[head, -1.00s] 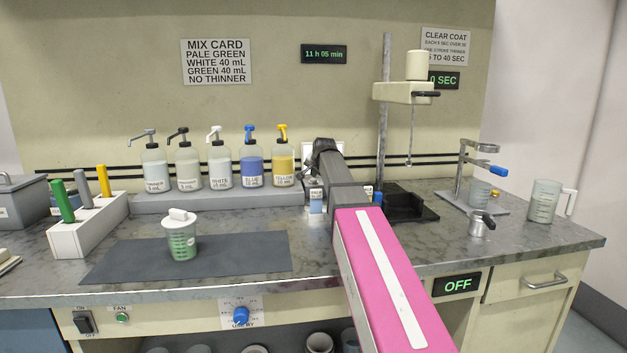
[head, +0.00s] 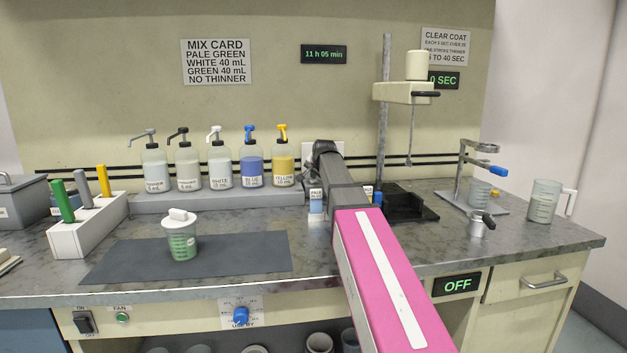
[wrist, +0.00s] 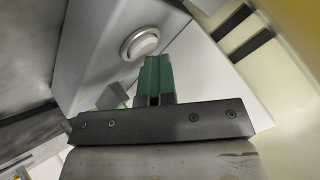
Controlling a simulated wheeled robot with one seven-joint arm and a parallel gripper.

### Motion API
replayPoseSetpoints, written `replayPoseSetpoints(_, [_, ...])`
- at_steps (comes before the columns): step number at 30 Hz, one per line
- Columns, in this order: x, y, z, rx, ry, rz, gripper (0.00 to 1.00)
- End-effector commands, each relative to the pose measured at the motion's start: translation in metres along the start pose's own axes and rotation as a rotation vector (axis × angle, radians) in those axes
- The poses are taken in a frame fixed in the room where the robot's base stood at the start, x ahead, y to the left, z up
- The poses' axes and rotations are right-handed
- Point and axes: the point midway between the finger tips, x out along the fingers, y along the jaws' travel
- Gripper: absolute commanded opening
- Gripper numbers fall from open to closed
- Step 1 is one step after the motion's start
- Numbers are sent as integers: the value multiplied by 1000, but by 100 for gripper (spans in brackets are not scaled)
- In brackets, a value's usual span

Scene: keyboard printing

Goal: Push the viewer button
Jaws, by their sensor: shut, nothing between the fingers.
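In the wrist view a round pale button (wrist: 141,43) with a raised ring sits on the face of a light grey box (wrist: 98,42). I take this to be the viewer button. My gripper (wrist: 154,60) is shut, its two green fingers side by side with nothing between them. The fingertips appear just below and right of the button in the picture; I cannot tell whether they touch the box. In the head view my arm hides the button and the gripper, and a pale panel shows partly behind it on the back wall.
A small labelled container (head: 316,201) stands left of my arm. Pump bottles (head: 220,170) line the back left. A black stand base (head: 408,205) with a metal post is close on the right. A lidded cup (head: 181,240) sits on the dark mat (head: 245,262).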

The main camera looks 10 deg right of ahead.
Motion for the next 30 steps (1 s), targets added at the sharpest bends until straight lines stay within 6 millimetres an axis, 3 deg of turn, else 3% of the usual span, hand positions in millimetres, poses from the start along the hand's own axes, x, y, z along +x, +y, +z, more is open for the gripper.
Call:
replayPoseSetpoints(16, [-7,-4,-4,0,-2,2,0])
replayPoseSetpoints(30, [-33,-24,-24,0,-1,1,0])
